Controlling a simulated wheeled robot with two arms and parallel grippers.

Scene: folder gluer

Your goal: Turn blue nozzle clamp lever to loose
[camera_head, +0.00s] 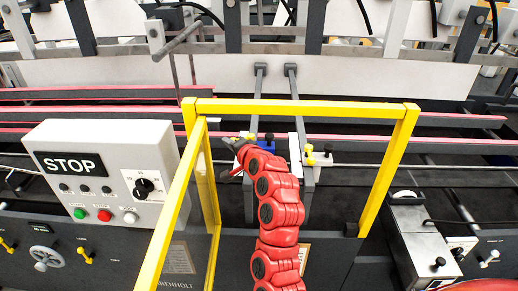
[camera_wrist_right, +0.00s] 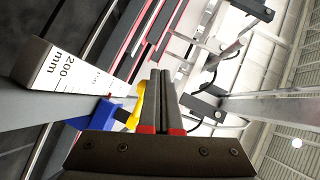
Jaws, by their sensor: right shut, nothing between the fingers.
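The blue nozzle clamp (camera_wrist_right: 92,112) shows in the right wrist view, left of the fingers. A yellow lever (camera_wrist_right: 138,104) stands out from it, close beside my right gripper (camera_wrist_right: 161,76); I cannot tell whether they touch. The fingers are together with nothing between them. In the head view my right gripper (camera_head: 229,144) is inside the yellow frame, at the end of the red arm. A bit of the blue clamp (camera_head: 267,145) shows behind the arm; most of it is hidden. My left gripper is out of view.
The yellow guard frame (camera_head: 310,106) surrounds the arm, with a clear panel on its left. The STOP control box (camera_head: 95,165) stands left of it. Another yellow lever (camera_head: 310,155) sits right of the arm.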

